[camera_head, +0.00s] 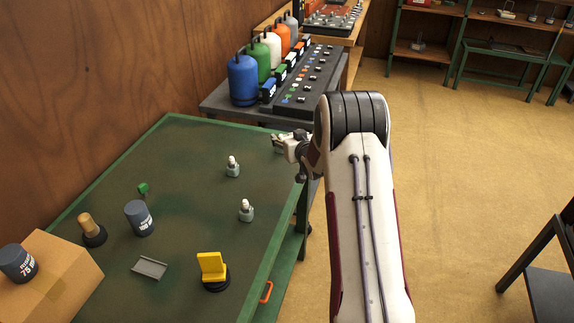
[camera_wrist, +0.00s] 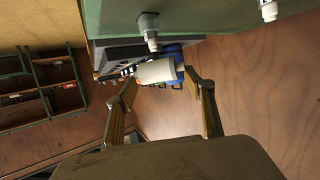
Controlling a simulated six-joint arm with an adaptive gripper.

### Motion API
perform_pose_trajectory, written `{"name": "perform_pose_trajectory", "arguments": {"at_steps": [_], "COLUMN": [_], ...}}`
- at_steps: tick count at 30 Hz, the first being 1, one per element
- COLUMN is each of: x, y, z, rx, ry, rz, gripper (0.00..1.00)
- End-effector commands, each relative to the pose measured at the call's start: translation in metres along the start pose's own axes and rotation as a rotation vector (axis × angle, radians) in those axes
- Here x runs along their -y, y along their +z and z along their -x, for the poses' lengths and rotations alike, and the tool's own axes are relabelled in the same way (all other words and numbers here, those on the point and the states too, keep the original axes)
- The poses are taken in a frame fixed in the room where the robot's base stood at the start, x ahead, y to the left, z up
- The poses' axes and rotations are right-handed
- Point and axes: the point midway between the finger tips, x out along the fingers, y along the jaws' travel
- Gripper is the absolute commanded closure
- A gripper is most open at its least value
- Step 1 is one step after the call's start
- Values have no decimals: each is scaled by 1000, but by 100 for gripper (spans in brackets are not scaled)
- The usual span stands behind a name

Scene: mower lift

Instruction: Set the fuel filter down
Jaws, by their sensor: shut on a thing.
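My gripper (camera_head: 283,144) is over the far right corner of the green table (camera_head: 190,123). In the wrist view, my gripper (camera_wrist: 162,76) is shut on a pale, white cylinder with a narrower end, which appears to be the fuel filter (camera_wrist: 155,71). The filter lies crosswise between the two fingertips and seems clear of the table top, though the height is hard to judge. In the head view it is small and mostly hidden by my gripper.
Two small white-topped fittings (camera_head: 233,168) (camera_head: 246,212) stand on the table. Nearer are a dark weight (camera_head: 139,219), a yellow bracket (camera_head: 211,266), a grey tray (camera_head: 150,268) and a cardboard box (camera_head: 62,284). Gas bottles (camera_head: 243,82) stand on the bench behind. The table's far part is clear.

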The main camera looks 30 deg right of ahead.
Motion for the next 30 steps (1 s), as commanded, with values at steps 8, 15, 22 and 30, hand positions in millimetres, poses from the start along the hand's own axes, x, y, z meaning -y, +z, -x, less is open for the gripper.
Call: {"name": "perform_pose_trajectory", "arguments": {"at_steps": [8,15,22,30], "x": [0,0,0,0], "y": [28,52,57,58], "z": [-10,-19,-21,-21], "rx": [3,0,0,1], "ry": [0,0,0,0], "rz": [0,1,1,0], "gripper": [63,63,63,63]}}
